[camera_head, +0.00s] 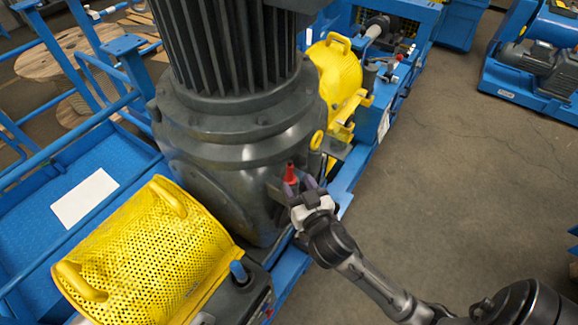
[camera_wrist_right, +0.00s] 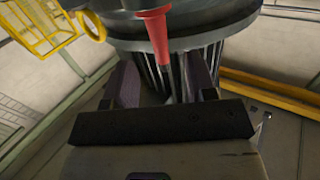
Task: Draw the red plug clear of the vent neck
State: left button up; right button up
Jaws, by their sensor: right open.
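The red plug (camera_head: 291,173) stands upright beside the dark gearbox housing (camera_head: 222,180) under the finned motor. It also shows in the right wrist view as a red taper (camera_wrist_right: 158,38). My right gripper (camera_head: 300,184) is open beside the plug, close to the housing. In the right wrist view, the two dark fingers of the right gripper (camera_wrist_right: 162,78) stand apart, with the plug's narrow end showing between them. I cannot tell whether they touch it. The vent neck is not clearly made out; the plug's lower part is partly hidden by the gripper. My left gripper is not in view.
A yellow perforated guard (camera_head: 150,255) stands at the front left, and another yellow guard (camera_head: 335,75) stands behind the housing. A blue frame (camera_head: 375,150) runs along the housing's right side.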

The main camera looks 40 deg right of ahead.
aim_at(291, 174)
jog(key=x, duration=0.7)
jog(key=shift+w, duration=0.2)
grip_shut()
dwell(0.4)
